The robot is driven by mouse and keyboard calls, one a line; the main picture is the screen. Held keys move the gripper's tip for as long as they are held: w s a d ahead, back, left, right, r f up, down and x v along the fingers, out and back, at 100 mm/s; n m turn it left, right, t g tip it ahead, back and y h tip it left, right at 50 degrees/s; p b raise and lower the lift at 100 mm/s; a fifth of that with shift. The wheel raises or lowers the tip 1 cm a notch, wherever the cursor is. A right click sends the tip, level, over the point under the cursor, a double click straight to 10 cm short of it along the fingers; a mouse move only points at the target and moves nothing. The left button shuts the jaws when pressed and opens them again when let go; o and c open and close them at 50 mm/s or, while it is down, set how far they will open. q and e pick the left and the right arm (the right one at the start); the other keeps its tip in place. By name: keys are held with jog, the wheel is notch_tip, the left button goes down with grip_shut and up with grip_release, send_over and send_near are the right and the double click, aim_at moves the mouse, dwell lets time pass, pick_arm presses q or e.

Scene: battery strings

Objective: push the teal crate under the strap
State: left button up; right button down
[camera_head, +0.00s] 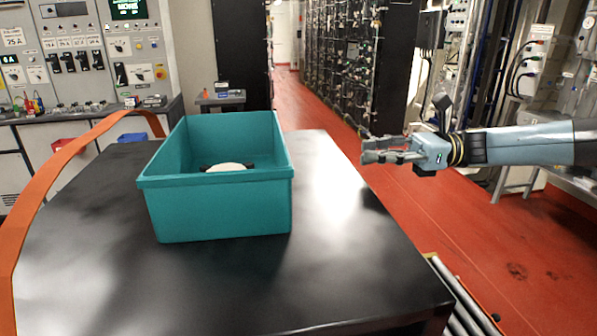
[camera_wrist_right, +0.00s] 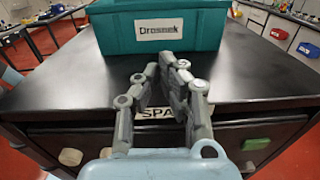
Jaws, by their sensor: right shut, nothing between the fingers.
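The teal crate (camera_head: 215,208) stands upright on the black table, near its middle. A white round thing with dark ends (camera_head: 229,168) lies inside it. The orange strap (camera_head: 62,160) arches over the table's left side, and the crate is to the right of it, apart from it. My right gripper (camera_head: 366,150) is shut and empty, to the right of the crate and clear of it, by the table's right edge. In the right wrist view the crate (camera_wrist_right: 120,40), with a "Drosnek" label, is ahead of the fingers (camera_wrist_right: 160,66). My left gripper is not in view.
The black table (camera_head: 330,270) has bare top in front of and to the right of the crate. A roller conveyor (camera_head: 462,300) runs by its right front corner. The table's side has drawers with knobs (camera_wrist_right: 70,157). Control panels stand at the back left.

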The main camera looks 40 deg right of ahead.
jog(key=p+x, duration=0.1)
jog(key=x, duration=0.5)
jog(key=p+x, duration=0.1)
jog(key=x, duration=0.6)
jog(key=shift+r+p, duration=0.25)
jog(key=shift+p, duration=0.1)
jog(key=shift+w+a+f, duration=0.15)
jog(key=shift+w+a, duration=0.1)
jog(key=shift+a, duration=0.15)
